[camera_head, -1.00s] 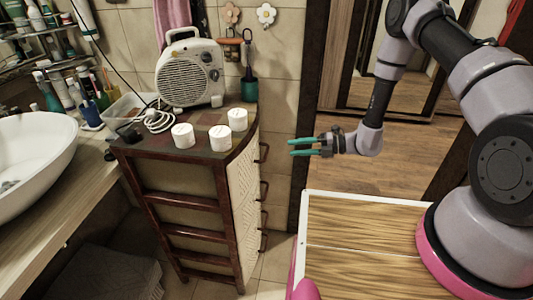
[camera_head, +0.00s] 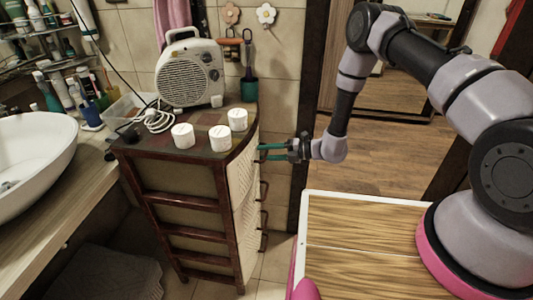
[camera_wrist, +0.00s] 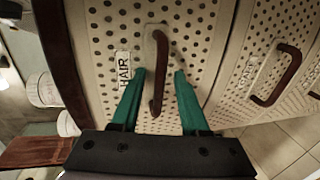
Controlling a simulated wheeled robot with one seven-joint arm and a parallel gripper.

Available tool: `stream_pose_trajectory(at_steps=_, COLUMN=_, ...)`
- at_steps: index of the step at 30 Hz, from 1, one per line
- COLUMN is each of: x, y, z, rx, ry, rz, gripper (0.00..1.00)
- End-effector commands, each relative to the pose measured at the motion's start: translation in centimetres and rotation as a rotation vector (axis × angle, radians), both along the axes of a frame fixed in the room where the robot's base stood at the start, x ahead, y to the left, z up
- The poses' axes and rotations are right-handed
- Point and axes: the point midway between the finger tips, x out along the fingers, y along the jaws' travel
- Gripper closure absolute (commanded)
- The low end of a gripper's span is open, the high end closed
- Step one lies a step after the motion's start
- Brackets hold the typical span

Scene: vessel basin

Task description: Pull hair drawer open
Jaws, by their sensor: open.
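The hair drawer (camera_wrist: 195,30) is the top drawer of a dark wood cabinet. Its pale perforated front carries a "HAIR" label and a dark curved handle (camera_wrist: 158,60), seen in the wrist view. The drawer looks shut. My gripper (camera_head: 266,152) is at the cabinet's right side, level with the top drawer. In the wrist view its two green fingers (camera_wrist: 158,77) are open, one on each side of the handle. Whether they touch it I cannot tell. In the head view the fingers hide the top handle.
Lower drawers have similar handles; one labelled handle (camera_wrist: 277,74) shows right in the wrist view. The cabinet top (camera_head: 205,122) bears a fan heater (camera_head: 188,72), a cable and several white jars. A white sink (camera_head: 35,150) stands left. The floor right of the cabinet is clear.

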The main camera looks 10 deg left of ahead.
Motion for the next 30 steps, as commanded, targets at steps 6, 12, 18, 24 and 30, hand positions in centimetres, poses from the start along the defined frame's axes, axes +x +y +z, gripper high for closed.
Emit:
stream_pose_trajectory(at_steps=6, x=0.00, y=0.00, z=0.01, rx=0.000, ry=0.000, rz=0.000, gripper=0.63)
stream_pose_trajectory(at_steps=12, x=0.00, y=-0.01, z=0.01, rx=0.000, ry=0.000, rz=0.000, gripper=1.00)
stream_pose_trajectory(at_steps=18, x=-0.01, y=-0.02, z=0.01, rx=0.000, ry=-0.001, rz=0.001, gripper=1.00)
stream_pose_trajectory(at_steps=24, x=-0.01, y=-0.03, z=0.02, rx=0.000, ry=-0.001, rz=0.001, gripper=1.00)
stream_pose_trajectory(at_steps=30, x=0.00, y=-0.04, z=0.01, rx=0.000, ry=-0.001, rz=0.001, gripper=1.00)
